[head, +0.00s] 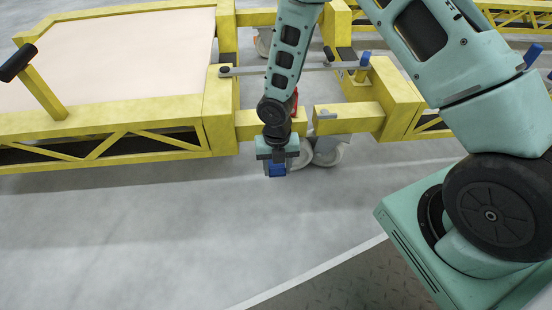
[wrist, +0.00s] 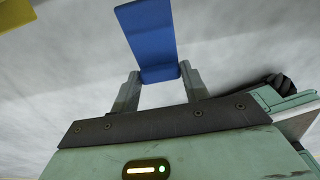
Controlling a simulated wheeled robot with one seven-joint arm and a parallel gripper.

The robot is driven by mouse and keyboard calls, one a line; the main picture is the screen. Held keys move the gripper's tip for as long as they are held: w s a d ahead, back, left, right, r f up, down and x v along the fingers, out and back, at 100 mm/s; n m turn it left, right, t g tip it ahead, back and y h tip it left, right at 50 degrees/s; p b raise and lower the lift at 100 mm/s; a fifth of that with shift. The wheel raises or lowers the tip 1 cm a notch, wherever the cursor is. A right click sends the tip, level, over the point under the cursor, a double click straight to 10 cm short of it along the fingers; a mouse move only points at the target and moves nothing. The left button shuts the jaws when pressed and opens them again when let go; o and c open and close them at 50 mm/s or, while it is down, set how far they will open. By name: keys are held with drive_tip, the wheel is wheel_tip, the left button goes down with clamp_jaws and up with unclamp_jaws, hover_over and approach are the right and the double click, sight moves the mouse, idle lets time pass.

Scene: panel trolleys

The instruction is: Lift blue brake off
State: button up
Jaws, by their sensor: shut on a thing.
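The blue brake (wrist: 150,42) is a flat blue pedal that lies between the two fingers of my gripper (wrist: 158,88) in the wrist view. In the head view my gripper (head: 277,160) points down beside the yellow trolley frame, and a small part of the blue brake (head: 277,170) shows below it. My gripper is shut on the brake. Grey caster wheels (head: 328,152) stand just right of the gripper. How the brake joins its caster is hidden behind my gripper.
A yellow trolley (head: 105,127) with a pale panel (head: 130,60) stands at the left, with a black-gripped handle (head: 40,85). A grey bar (head: 300,69) spans to a second yellow frame (head: 395,95) at the right. The grey floor in front is clear.

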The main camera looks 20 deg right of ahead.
drive_tip(key=shift+w+d+r+g+y+p, duration=0.15)
drive_tip(key=shift+r+g+p, duration=0.15)
drive_tip(key=shift+p, duration=0.85)
drive_tip(key=shift+w+r+g+y+p, duration=0.1)
drive_tip(key=shift+r+g+y+p, duration=0.15)
drive_tip(key=shift+p, duration=0.9)
drive_tip(key=shift+w+r+g+p, duration=0.15)
drive_tip(key=shift+r+g+p, duration=0.3)
drive_tip(key=shift+p, duration=0.45)
drive_tip(key=o, duration=1.1)
drive_tip(key=shift+f, duration=0.25)
drive_tip(key=shift+p+v, duration=6.9)
drive_tip(key=shift+v, duration=1.8)
drive_tip(key=shift+w, duration=0.1)
